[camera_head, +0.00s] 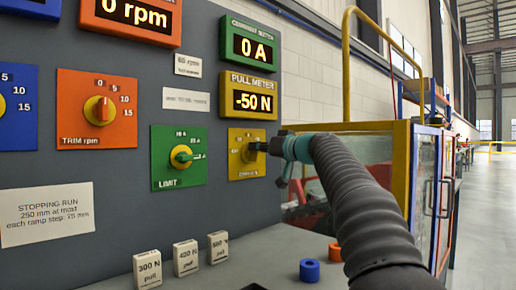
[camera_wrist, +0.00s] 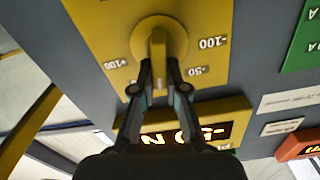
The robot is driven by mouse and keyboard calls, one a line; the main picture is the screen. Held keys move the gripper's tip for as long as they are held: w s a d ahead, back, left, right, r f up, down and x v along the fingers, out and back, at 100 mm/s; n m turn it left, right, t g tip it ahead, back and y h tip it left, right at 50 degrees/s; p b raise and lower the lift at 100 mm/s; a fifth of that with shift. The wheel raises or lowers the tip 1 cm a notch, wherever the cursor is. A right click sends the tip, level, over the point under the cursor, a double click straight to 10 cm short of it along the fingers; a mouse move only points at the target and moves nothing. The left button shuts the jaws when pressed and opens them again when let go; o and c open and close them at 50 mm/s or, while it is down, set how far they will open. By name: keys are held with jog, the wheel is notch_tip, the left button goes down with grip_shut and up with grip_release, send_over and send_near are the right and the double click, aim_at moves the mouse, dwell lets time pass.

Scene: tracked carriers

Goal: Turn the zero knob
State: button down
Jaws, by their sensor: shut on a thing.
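The zero knob (camera_head: 247,152) is a yellow knob on a yellow plate (camera_head: 237,171) at the right end of the grey panel. It shows larger in the wrist view (camera_wrist: 158,44), upside down, with marks -100, -50 and +100 around it. My gripper (camera_head: 262,147) comes from the right and is shut on the knob's raised bar. In the wrist view both fingertips (camera_wrist: 159,72) pinch this bar. The pull meter (camera_head: 249,97) above the plate reads -50 N. In the head view my gripper hides part of the dial.
A green plate with the LIMIT knob (camera_head: 181,156) is just left. An orange plate with the TRIM knob (camera_head: 100,110) is farther left. White weight blocks (camera_head: 186,257) and a blue ring (camera_head: 309,270) stand on the grey ledge below. A yellow-framed glass enclosure is at right.

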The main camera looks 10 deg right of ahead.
jog(key=m, duration=0.5)
jog(key=shift+w+d+f+p, duration=0.1)
jog(key=shift+w+d+p, duration=0.15)
jog(key=shift+d+p, duration=0.15)
jog(key=shift+m, duration=0.4)
jog(key=c, duration=1.2)
grip_release()
jog(key=shift+f, duration=0.1)
jog(key=v, duration=1.2)
